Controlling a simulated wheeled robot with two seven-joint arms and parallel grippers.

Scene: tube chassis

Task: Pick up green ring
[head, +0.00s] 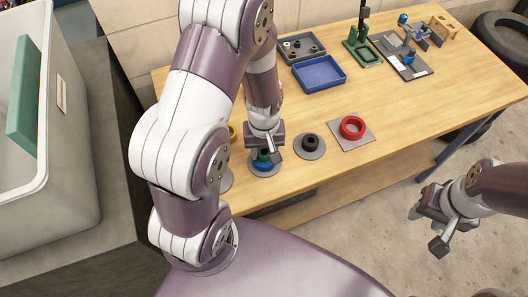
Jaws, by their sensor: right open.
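A small green part, likely the green ring (262,155), shows at the near edge of the table on a blue piece (261,167) over a grey round plate. My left gripper (264,152) points down right at it, with its fingers around or just above it. The fingers partly hide the green part, and I cannot tell whether they touch it. My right gripper (428,230) is open and empty, off the table over the floor at the right.
A black ring (311,142) on a round plate and a red ring (352,125) on a square plate lie to the right. Blue tray (319,84), grey tray and green fixture (362,52) stand farther back. Mid-table is clear.

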